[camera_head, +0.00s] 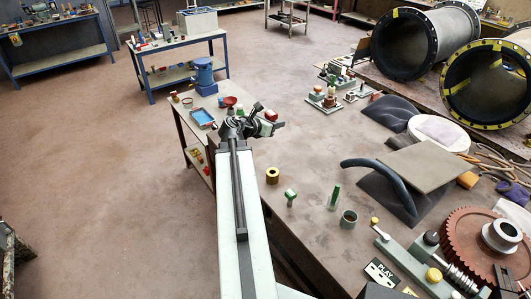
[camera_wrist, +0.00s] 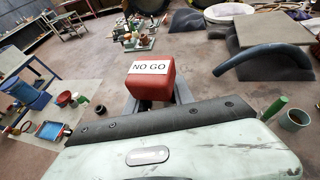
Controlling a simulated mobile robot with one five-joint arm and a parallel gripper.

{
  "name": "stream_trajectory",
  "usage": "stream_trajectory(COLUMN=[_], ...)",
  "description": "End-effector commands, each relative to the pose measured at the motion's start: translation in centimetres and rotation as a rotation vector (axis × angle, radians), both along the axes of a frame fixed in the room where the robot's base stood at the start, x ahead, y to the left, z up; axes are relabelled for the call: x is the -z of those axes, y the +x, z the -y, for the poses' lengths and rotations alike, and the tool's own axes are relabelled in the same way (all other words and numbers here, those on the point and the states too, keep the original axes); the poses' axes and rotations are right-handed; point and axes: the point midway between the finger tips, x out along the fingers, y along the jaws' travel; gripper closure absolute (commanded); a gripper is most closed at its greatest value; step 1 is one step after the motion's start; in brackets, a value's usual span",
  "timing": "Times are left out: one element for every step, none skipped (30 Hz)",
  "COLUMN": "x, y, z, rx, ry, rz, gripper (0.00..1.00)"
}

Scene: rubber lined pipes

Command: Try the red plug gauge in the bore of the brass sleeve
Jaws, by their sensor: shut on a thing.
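My gripper (camera_head: 266,123) is shut on the red plug gauge (camera_wrist: 150,82), out past the table's left edge area in the head view. The gauge's red block faces the wrist camera with a white "NO GO" label, and its lower end is hidden. Its red also shows at the gripper in the head view (camera_head: 271,115). The brass sleeve (camera_head: 272,175) stands upright on the table, nearer than the gripper and apart from it, with its dark bore facing up. I cannot make out the sleeve in the wrist view.
Two green-topped pieces (camera_head: 290,196) (camera_head: 335,197) and a grey-green cup (camera_head: 348,219) stand right of the sleeve. A curved dark hose (camera_head: 385,170), a flat board (camera_head: 427,164) and a large rust-red gear (camera_head: 475,250) lie further right. Bare table surrounds the sleeve.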

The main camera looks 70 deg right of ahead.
Motion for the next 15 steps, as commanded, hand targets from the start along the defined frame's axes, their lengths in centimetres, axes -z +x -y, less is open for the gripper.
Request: stream_trajectory(x=[0.0,0.0,0.0,0.0,0.0,0.1,0.3,0.7,1.7,2.6,3.8,5.5,6.9,8.2,9.9], y=[-0.5,-0.8,-1.1,-1.3,-1.4,-1.7,-1.8,-1.9,-1.9,-2.0,-2.1,-2.1,-2.2,-2.2,-2.3], z=[0.3,0.4,0.5,0.5,0.6,0.7,0.8,0.9,1.0,1.2,1.3,1.5,1.6,1.7,1.8], rx=[0.009,0.012,0.016,0.018,0.022,0.025,0.029,0.035,0.048,0.061,0.078,0.106,0.13,0.154,0.19], ry=[0.0,0.0,0.0,0.0,0.0,0.0,0.0,0.001,0.002,0.004,0.006,0.008,0.01,0.011,0.013], rz=[0.0,0.0,0.0,0.0,0.0,0.0,0.0,0.0,0.001,0.001,0.0,-0.001,-0.001,-0.003,-0.002], gripper=[1.0,1.0,1.0,1.0,1.0,1.0,1.0,1.0,1.0,1.0,1.0,1.0,1.0,1.0,1.0])
